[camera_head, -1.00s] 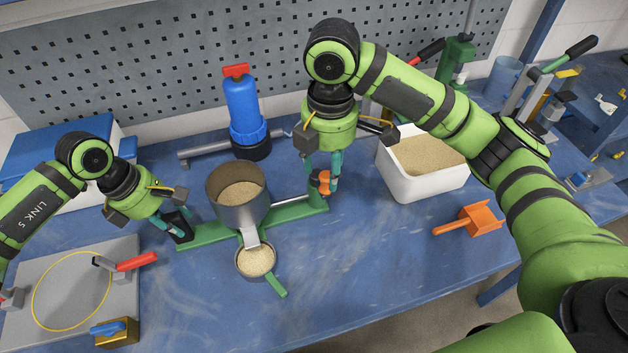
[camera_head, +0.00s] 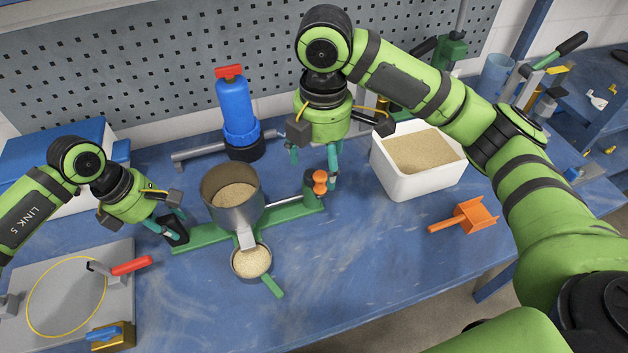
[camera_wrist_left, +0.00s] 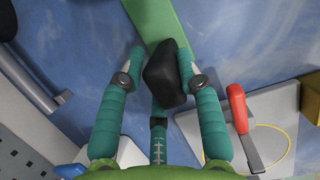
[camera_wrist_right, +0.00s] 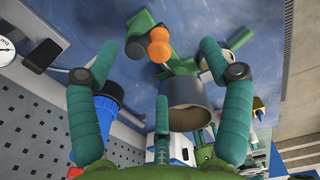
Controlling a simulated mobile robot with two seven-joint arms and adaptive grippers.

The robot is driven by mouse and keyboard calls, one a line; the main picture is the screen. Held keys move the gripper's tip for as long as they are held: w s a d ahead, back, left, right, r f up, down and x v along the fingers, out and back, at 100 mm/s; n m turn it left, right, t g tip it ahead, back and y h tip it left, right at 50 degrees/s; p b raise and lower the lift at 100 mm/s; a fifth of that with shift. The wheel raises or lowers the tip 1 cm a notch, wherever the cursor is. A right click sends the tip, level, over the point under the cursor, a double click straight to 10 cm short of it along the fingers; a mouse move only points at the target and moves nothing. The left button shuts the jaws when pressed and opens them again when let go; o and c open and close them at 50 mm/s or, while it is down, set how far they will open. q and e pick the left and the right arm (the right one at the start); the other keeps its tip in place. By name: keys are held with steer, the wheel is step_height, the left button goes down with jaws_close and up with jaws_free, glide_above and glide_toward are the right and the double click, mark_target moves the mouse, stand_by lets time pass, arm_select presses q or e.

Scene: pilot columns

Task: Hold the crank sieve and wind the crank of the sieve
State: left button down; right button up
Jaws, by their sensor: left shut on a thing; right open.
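The crank sieve is a grey metal drum (camera_head: 232,212) on a green base bar (camera_head: 205,239), with grain inside and a chute at its front. A cup (camera_head: 252,261) with a green handle sits under the chute and holds grain. The crank's orange knob (camera_head: 320,178) is at the right end of the base. My left gripper (camera_head: 172,226) is shut on the black grip (camera_wrist_left: 166,75) at the left end of the base. My right gripper (camera_head: 314,172) is open above and behind the knob; in the right wrist view the knob (camera_wrist_right: 159,48) lies between the spread fingers, apart from both.
A white bin (camera_head: 415,165) of grain and an orange scoop (camera_head: 465,217) stand to the right. A blue cylinder (camera_head: 238,115) is behind the sieve. A grey board (camera_head: 70,290) with a yellow ring and clamps lies at front left. The front middle of the table is clear.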

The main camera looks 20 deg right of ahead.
arm_select(q)
steer(key=shift+f, duration=0.1)
arm_select(e)
step_height(320, 180, up, 12)
stand_by(0.5)
steer(key=shift+s, duration=0.1)
arm_select(q)
steer(key=c, duration=0.8)
jaws_free()
steer(key=shift+w, duration=0.1)
steer(key=p+v, duration=0.1)
steer(key=v, duration=0.5)
steer(key=d+p+v, duration=0.1)
steer(key=p+v, duration=0.1)
steer(key=v, duration=0.5)
steer(key=d+p+v, duration=0.1)
steer(key=v, duration=0.5)
steer(key=shift+r, duration=0.7)
arm_select(e)
step_height(320, 180, up, 4)
steer(key=shift+r, duration=0.2)
